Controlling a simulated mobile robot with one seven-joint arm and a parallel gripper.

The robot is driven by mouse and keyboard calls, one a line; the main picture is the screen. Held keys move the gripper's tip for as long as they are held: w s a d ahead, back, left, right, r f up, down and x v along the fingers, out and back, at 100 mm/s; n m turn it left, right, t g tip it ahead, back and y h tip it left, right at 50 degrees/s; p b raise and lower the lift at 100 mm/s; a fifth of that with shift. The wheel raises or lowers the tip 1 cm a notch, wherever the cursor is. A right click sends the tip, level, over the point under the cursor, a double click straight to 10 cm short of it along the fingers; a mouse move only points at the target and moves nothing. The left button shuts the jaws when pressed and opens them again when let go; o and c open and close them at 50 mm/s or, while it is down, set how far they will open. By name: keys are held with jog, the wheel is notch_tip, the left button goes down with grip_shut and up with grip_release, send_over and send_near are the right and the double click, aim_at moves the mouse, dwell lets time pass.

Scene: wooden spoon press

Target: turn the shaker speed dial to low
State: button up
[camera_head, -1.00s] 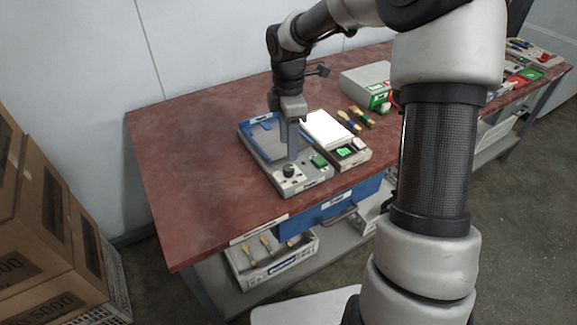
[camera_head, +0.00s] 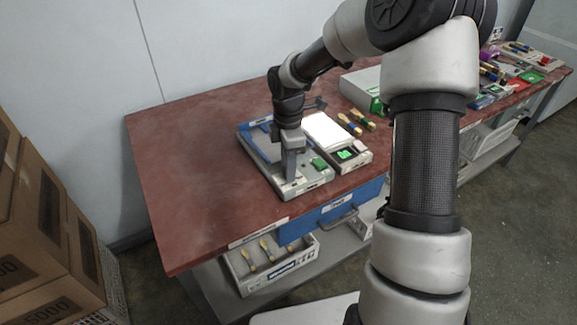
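The shaker (camera_head: 315,184) is a grey box with a blue-edged tray on top, on the red table. My gripper (camera_head: 291,178) points down over the left part of that panel, where the black dial showed earlier. The dial is now hidden behind my gripper. The fingers appear to be at or just above the panel. I cannot tell whether they are open, or whether they touch the dial.
A scale with a white plate (camera_head: 326,131) stands right of the shaker. Brushes (camera_head: 350,124) and a grey-green box (camera_head: 362,88) lie behind it. A blue drawer (camera_head: 318,222) is below the table edge. The table's left side is clear. Cardboard boxes (camera_head: 45,225) stand at the left.

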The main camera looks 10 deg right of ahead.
jog(key=c, duration=0.3)
jog(key=shift+m, duration=0.3)
jog(key=m+p, duration=0.1)
jog(key=m, duration=0.4)
jog(key=shift+r, duration=0.1)
jog(key=m, duration=0.7)
jog(key=shift+m, duration=0.3)
jog(key=m, duration=0.5)
jog(key=shift+p, duration=0.4)
jog(key=m, duration=0.5)
jog(key=shift+m+p, duration=0.3)
jog(key=shift+p, duration=0.05)
